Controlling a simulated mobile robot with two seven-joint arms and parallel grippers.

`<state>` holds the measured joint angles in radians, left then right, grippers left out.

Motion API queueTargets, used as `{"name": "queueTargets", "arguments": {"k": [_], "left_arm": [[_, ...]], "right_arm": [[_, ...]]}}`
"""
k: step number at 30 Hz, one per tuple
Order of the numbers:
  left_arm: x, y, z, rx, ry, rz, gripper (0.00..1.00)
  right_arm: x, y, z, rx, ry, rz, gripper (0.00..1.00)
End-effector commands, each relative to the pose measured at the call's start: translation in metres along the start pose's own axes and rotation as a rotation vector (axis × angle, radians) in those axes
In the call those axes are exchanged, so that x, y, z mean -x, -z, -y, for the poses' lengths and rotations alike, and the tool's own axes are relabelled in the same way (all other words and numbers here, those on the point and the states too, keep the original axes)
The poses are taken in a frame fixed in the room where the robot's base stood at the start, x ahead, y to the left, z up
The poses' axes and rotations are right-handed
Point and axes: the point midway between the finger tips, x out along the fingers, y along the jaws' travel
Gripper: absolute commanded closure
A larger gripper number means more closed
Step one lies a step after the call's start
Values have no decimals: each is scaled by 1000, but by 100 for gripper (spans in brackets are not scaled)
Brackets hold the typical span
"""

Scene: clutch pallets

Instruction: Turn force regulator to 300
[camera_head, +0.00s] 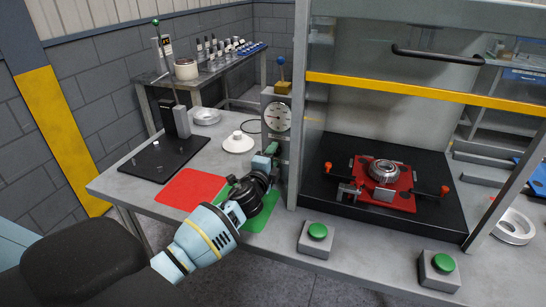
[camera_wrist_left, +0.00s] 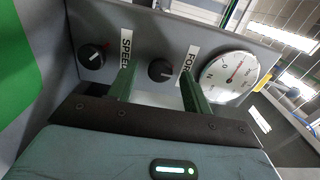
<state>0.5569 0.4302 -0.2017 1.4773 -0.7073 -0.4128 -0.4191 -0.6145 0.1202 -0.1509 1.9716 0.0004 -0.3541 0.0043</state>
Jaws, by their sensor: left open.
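The force regulator is a black knob (camera_wrist_left: 161,70) on a grey panel, beside a label partly hidden by a finger, of which "FOR" shows in the left wrist view. A white round gauge (camera_wrist_left: 229,77) with a red needle sits to its right; it also shows in the head view (camera_head: 277,117) on the grey column. My left gripper (camera_head: 270,157) is in front of this column. Its open green fingers (camera_wrist_left: 157,82) appear on either side of the force knob in the left wrist view. Contact with the knob cannot be told. My right gripper is out of view.
A second black knob (camera_wrist_left: 91,56) sits by the "SPEED" label. A red mat (camera_head: 192,189) and a green mat (camera_head: 262,214) lie on the table near my left gripper. A press bay with a red fixture (camera_head: 400,182) stands right of the column. Green buttons (camera_head: 318,231) are in front.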

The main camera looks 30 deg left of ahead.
Motion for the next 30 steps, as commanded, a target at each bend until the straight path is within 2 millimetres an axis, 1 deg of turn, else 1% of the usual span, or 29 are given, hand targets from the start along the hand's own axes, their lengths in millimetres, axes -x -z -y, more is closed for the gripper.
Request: {"name": "queueTargets", "arguments": {"k": [9,15,20,30], "left_arm": [[45,0,0,-1,0,-1,50],[66,0,0,-1,0,0,50],[72,0,0,-1,0,1,50],[72,0,0,-1,0,0,50]], "right_arm": [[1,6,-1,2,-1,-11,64],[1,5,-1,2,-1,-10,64],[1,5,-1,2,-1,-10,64],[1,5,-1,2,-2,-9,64]]}}
